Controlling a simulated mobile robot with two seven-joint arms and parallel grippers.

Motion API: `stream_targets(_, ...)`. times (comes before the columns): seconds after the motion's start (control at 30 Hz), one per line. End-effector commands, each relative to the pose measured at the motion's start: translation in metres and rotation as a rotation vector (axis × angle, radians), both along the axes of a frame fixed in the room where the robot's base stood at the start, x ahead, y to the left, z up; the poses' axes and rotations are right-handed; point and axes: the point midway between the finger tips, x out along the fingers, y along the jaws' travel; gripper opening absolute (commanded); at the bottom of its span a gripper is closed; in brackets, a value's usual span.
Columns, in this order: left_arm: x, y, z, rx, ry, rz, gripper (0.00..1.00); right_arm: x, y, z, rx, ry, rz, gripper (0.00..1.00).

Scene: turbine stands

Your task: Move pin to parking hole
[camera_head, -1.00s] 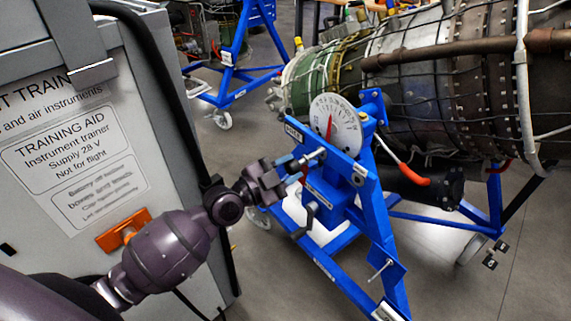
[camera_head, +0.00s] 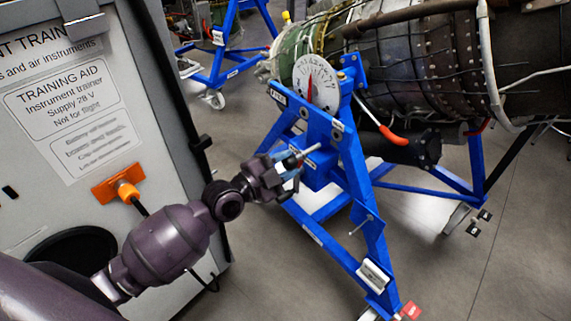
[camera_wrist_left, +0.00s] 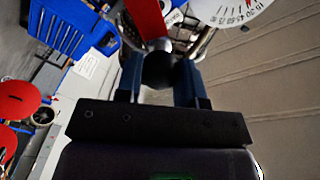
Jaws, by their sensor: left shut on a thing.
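My left gripper (camera_head: 284,166) reaches in from the left and is shut on a pin (camera_head: 308,151). The pin's silver shaft sticks out to the upper right, in front of the blue stand (camera_head: 352,165) and below its white dial (camera_head: 316,82). I cannot tell whether the tip touches the stand. In the left wrist view the two fingers (camera_wrist_left: 161,82) close on a dark round knob (camera_wrist_left: 159,70), with a red strip (camera_wrist_left: 148,18) beyond it. I cannot make out the parking hole. My right gripper is not in view.
A grey instrument trainer cabinet (camera_head: 75,130) with an orange fitting (camera_head: 118,185) stands at left. The turbine engine (camera_head: 420,75) rests behind the stand. A thin rod (camera_head: 362,223) pokes from the stand's leg. Grey floor (camera_head: 255,270) is clear between cabinet and stand.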

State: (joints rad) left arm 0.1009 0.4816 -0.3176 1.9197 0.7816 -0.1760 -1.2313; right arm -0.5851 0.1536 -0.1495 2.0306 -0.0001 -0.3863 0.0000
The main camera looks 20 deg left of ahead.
Motion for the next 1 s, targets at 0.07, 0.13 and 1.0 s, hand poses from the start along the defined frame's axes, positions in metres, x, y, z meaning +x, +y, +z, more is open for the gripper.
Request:
stream_targets(0.07,0.004,-0.002,0.000,0.002,-0.001,0.000,0.00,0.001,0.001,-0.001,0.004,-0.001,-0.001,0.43)
stream_targets(0.13,0.008,-0.005,-0.001,0.000,0.000,0.000,0.00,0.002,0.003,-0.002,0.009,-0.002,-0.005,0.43)
stream_targets(1.0,0.040,-0.023,0.000,0.000,0.001,-0.001,0.00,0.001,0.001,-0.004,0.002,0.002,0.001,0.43)
